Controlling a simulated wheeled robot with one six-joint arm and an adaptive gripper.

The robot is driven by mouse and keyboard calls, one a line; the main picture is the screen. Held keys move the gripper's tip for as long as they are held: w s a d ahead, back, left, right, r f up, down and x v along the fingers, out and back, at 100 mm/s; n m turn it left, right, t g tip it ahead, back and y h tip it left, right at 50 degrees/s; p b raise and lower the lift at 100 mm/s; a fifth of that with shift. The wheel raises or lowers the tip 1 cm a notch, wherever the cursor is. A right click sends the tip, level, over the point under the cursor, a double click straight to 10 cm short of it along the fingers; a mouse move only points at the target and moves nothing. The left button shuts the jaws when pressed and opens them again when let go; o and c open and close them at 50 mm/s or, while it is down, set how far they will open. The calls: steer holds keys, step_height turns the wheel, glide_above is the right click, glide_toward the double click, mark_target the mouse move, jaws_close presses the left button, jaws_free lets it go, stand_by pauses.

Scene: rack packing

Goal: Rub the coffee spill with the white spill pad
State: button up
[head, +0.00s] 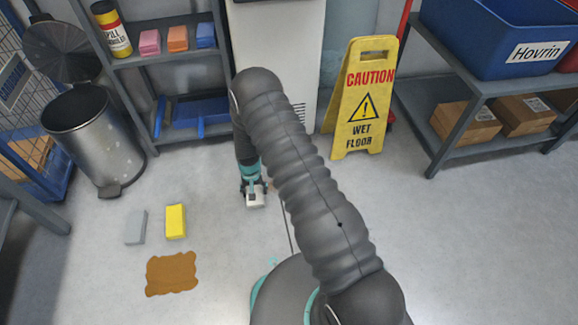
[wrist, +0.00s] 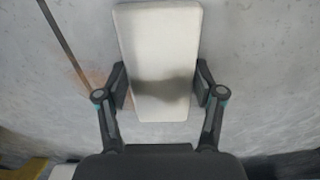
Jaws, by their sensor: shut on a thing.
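The white spill pad (wrist: 157,45) is a pale block between the two fingers of my gripper (wrist: 160,86), which is shut on it. In the head view the white pad (head: 256,200) shows below my gripper (head: 253,187), low over or on the floor; I cannot tell whether it touches. The coffee spill (head: 171,273) is a brown patch on the floor at the lower left of the head view, apart from the pad. A faint brown mark (wrist: 95,76) shows beside the pad in the wrist view.
A yellow block (head: 176,221) and a grey block (head: 136,227) lie just behind the spill. A pedal bin (head: 90,135) stands at the left. A yellow caution sign (head: 361,100) stands behind my arm. Shelves line the back. The floor between pad and spill is clear.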

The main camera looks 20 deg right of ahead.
steer(key=shift+d+r+p, duration=0.15)
steer(key=shift+r+p, duration=1.4)
steer(key=shift+r, duration=2.45)
